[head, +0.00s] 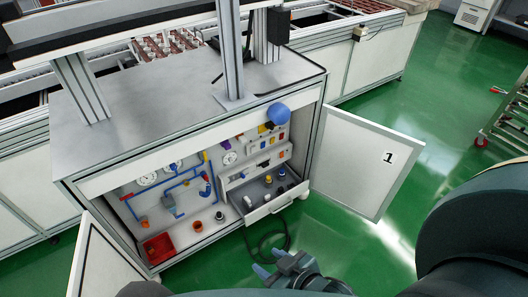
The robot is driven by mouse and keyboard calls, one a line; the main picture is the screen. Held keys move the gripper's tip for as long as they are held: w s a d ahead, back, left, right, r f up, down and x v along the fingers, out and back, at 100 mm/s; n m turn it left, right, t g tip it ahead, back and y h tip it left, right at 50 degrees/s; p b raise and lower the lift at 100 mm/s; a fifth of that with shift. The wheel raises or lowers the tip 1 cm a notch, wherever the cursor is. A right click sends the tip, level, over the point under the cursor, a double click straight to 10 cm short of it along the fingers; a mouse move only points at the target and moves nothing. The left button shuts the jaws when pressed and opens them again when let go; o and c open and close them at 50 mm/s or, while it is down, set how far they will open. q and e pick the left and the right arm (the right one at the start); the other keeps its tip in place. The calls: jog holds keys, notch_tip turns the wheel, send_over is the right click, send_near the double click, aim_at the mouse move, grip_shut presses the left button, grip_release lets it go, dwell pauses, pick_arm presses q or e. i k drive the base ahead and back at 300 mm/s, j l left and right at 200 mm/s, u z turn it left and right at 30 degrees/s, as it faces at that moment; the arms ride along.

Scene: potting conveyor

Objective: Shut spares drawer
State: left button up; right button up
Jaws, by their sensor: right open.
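The spares drawer (291,199) stands pulled out at the lower right of the open cabinet (130,172). Its front is pale with a small handle, and several small dark and light fittings stand inside it. My right gripper (268,264) is at the bottom middle, with blue fingertips apart and nothing between them. In the picture it is below the drawer front, with a gap of green floor and a dark hose between them. My left gripper is not in view.
The right cabinet door (365,160), marked 1, stands swung open. The left door (100,262) is open too. A dark hose (268,243) hangs to the floor below the drawer. A red bin (158,248) sits inside the cabinet. Green floor (345,240) is clear right of the drawer.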

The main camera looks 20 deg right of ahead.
aim_at(256, 189)
jog(key=z, duration=0.9)
jog(key=l+u, duration=0.15)
jog(key=l, duration=0.1)
